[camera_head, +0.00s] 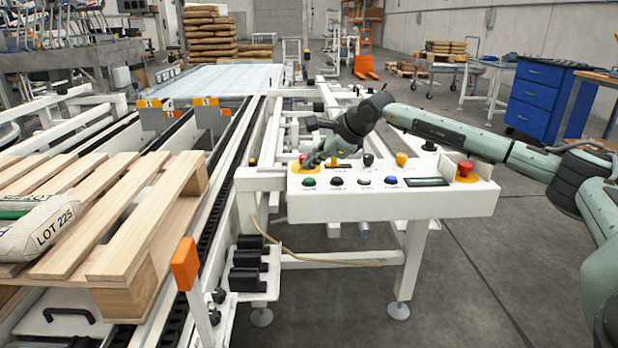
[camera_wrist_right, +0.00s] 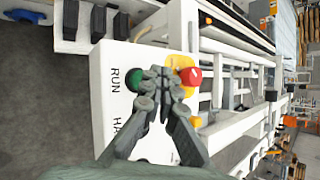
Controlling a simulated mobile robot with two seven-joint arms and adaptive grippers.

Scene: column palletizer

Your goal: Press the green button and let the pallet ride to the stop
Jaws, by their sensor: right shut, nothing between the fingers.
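The green button (camera_head: 309,181) sits at the front left of a white control panel (camera_head: 400,204). In the right wrist view the green button (camera_wrist_right: 133,80) is beside the word RUN. My right gripper (camera_head: 312,164) is shut and empty, low over the panel just behind the green button. In the right wrist view its fingertips (camera_wrist_right: 158,78) are between the green button and a red one; I cannot tell whether they touch anything. The wooden pallet (camera_head: 150,225), bearing a sack marked LOT 225 (camera_head: 40,228), is on the conveyor at left. My left gripper is out of view.
A red button (camera_wrist_right: 190,76) on a yellow plate lies close to my fingertips. Other knobs and another red button (camera_head: 465,169) are on the panel. Orange-topped blocks (camera_head: 206,102) stand farther along the conveyor. The floor right of the panel is clear.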

